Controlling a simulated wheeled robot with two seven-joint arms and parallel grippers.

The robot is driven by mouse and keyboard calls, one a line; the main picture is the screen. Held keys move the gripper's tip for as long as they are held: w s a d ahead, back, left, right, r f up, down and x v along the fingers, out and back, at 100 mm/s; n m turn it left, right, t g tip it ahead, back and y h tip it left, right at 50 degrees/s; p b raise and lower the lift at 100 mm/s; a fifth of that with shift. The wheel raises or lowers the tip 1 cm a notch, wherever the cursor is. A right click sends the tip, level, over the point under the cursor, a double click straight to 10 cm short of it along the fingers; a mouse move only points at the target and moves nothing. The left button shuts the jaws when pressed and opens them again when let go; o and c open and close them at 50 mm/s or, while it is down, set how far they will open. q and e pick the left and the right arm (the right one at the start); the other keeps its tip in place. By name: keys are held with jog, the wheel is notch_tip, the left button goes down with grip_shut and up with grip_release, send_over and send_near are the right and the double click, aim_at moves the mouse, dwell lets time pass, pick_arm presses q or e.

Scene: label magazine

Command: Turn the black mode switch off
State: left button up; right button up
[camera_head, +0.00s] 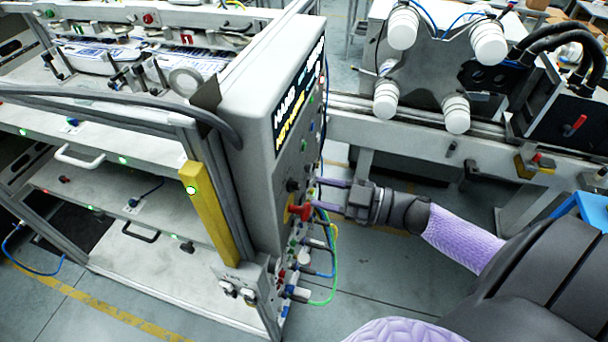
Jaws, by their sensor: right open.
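A grey control box (255,165) stands at the end of the machine, with its panel of controls seen at a steep angle. A small black knob (293,185), which looks like the black mode switch, sits on this panel; its setting cannot be read. Just below it is a red handle on a yellow plate (300,211). My right gripper (324,195) comes in from the right, open, with its two pale purple fingers apart and pointing at the panel beside the black knob and red handle. I cannot tell whether a fingertip touches either. My left gripper is not in view.
Coloured cables and connectors (325,265) hang from the lower panel, below my right gripper. A yellow bar (208,215) with a lit green button stands left of the box. A conveyor (420,140) with white rollers lies behind my right arm. Open floor shows below my forearm.

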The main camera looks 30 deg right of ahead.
aim_at(299, 186)
jog(key=x, duration=0.3)
jog(key=shift+w+d, duration=0.15)
jog(key=shift+d, duration=0.05)
jog(key=shift+w+a, duration=0.15)
jog(key=shift+a, duration=0.15)
grip_shut()
